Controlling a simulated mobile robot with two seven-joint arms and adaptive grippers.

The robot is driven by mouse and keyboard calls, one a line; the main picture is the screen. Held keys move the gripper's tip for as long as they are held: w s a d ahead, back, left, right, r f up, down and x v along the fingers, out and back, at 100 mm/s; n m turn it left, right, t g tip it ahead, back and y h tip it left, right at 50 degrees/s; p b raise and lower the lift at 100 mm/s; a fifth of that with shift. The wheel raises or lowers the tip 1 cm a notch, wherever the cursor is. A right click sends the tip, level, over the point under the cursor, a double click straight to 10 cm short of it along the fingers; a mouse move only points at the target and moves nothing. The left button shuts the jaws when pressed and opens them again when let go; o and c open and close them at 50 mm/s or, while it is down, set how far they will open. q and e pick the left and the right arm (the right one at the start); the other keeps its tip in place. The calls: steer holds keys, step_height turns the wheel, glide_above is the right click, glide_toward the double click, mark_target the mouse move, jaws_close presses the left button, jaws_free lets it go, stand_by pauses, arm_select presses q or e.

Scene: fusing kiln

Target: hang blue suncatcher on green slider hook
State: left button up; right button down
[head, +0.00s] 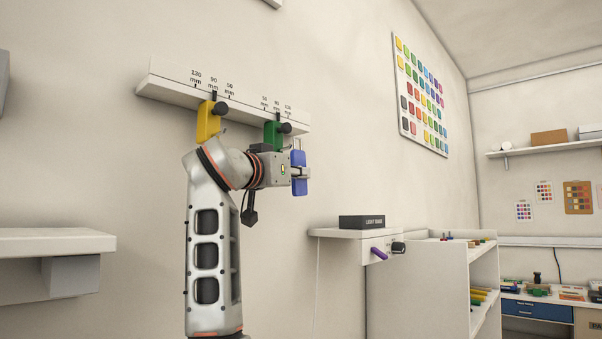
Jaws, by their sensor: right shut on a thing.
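The blue suncatcher (299,182) is in my right gripper (300,173), which is shut on it, just right of and below the green slider (271,134). The green slider sits on the white wall rail (232,101) with a dark knob; its lower part and hook are hidden behind my wrist. A yellow slider (207,124) with a dark knob is further left on the rail. I cannot tell whether the suncatcher touches the green hook. My left gripper is not in view.
A white shelf unit (430,280) with a black light-guide box (361,222) stands at right. A white ledge (55,241) sticks out at left. A colour chart (420,92) hangs on the wall. The wall below the rail is otherwise bare.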

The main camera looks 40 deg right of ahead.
steer(key=shift+w+a, duration=0.15)
steer(key=shift+w, duration=1.8)
steer(key=shift+f+y, duration=0.35)
steer(key=shift+y, duration=0.25)
stand_by(0.5)
steer(key=shift+a+f, duration=0.2)
steer(key=shift+a, duration=0.2)
stand_by(1.5)
steer(key=c, duration=2.6)
jaws_free()
steer(key=shift+o, duration=0.6)
steer(key=o, duration=0.5)
steer(key=shift+o, duration=1.1)
